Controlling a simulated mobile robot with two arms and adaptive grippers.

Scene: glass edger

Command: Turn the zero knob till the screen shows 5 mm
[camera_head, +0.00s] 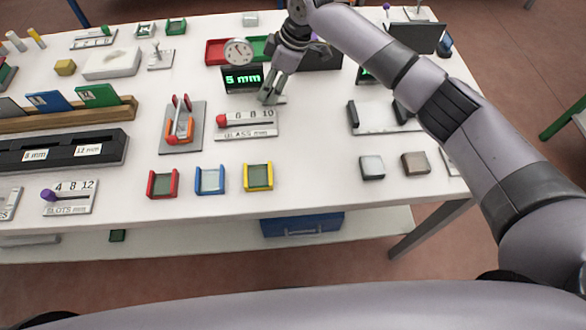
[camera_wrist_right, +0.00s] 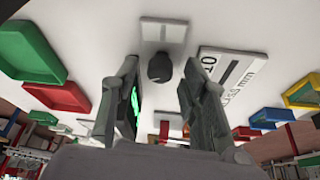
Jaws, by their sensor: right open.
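The screen (camera_head: 242,79) shows "5 mm" in green digits in the head view. Its green glow (camera_wrist_right: 135,101) also shows beside one finger in the wrist view. The zero knob (camera_wrist_right: 160,68) is a small dark knob next to a pale plate (camera_wrist_right: 163,31). My right gripper (camera_head: 268,99) points down just right of the screen. In the wrist view my right gripper (camera_wrist_right: 158,80) is open, with a finger on each side of the knob and visible gaps. In the head view the gripper hides the knob. My left gripper is not in view.
The GLASS mm slider plate (camera_head: 246,124) with a red knob lies just in front of the gripper. A round dial (camera_head: 238,52) and red and green trays (camera_head: 214,50) stand behind the screen. Red, blue and yellow holders (camera_head: 210,181) line the front. Bare table lies right of the slider plate.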

